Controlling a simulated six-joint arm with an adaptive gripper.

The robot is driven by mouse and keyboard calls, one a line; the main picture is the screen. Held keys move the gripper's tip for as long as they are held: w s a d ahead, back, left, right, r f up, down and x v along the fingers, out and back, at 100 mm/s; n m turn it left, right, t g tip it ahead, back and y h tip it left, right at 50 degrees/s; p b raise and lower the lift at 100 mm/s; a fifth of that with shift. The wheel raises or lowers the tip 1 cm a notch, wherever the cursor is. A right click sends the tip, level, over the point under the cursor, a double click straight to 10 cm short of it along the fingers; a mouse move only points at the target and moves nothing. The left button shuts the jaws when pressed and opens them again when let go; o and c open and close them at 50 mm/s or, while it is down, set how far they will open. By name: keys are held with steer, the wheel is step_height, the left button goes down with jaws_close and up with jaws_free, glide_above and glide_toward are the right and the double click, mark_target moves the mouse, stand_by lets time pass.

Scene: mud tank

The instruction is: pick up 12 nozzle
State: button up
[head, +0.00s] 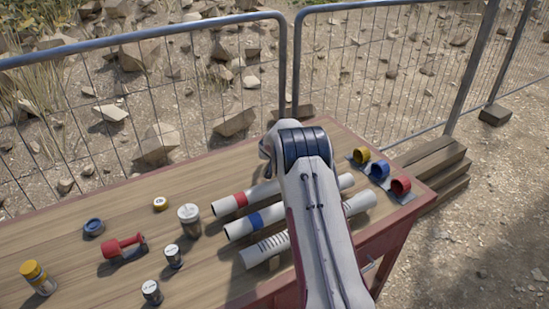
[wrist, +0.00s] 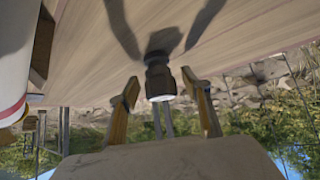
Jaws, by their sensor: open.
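Two small dark cylinders with white, lettered tops, a rear one (head: 173,256) and a front one (head: 151,292), stand on the table in the head view. Their lettering is too small to read, so I cannot tell which is the 12 nozzle. In the wrist view my gripper (wrist: 160,88) is open, its two fingers apart. A dark stubby piece with a pale round end (wrist: 159,82) shows between the fingers in the picture; I cannot tell whether it touches them or which piece it is. In the head view my arm hides the gripper.
Pipes with a red band (head: 241,199), a blue band (head: 256,218) and dark stripes (head: 272,243) lie right of the cylinders. A wire fence (head: 90,110) runs behind the table.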

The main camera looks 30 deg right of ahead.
steer(key=c, duration=1.3)
steer(key=shift+r, duration=0.15)
steer(key=shift+r, duration=4.9)
